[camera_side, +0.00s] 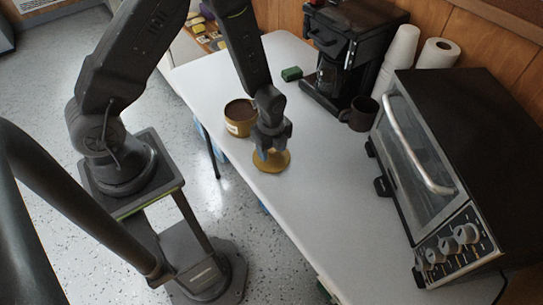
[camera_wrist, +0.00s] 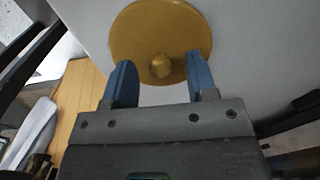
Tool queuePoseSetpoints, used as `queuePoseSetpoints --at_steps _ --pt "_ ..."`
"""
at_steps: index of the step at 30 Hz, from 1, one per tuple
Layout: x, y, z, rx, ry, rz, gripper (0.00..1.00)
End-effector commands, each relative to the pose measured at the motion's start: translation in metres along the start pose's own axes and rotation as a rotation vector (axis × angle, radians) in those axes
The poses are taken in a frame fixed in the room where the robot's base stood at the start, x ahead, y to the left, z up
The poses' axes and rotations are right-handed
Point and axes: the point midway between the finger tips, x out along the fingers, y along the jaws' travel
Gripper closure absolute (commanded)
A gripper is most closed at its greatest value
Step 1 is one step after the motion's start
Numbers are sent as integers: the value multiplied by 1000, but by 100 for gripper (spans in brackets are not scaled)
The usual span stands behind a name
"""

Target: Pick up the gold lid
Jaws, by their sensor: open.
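The gold lid (camera_side: 272,161) is a round disc lying flat on the white table, close to its left edge. In the wrist view the lid (camera_wrist: 182,32) has a small knob near its lower middle. My gripper (camera_side: 270,150) is directly over the lid, pointing down, and hides part of it in the side view. In the wrist view my gripper (camera_wrist: 160,75) is open, its two blue fingers on either side of the knob with a gap to it. Whether the fingertips touch the lid cannot be told.
A gold canister (camera_side: 240,128) with dark contents stands just left of my gripper. A coffee maker (camera_side: 345,55), a dark mug (camera_side: 360,115), stacked white cups (camera_side: 402,47) and a green block (camera_side: 291,74) are behind. A toaster oven (camera_side: 480,110) stands at right. The near tabletop (camera_side: 340,225) is clear.

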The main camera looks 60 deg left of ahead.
Motion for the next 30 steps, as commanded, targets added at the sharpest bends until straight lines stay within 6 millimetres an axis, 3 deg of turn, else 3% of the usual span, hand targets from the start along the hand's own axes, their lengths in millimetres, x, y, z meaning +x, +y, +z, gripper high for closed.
queuePoseSetpoints --at_steps 8,24,30 --pt "4 0 0 -1 0 -2 48" --pt "4 0 0 -1 0 -1 99" --pt "4 0 0 -1 0 -1 100"
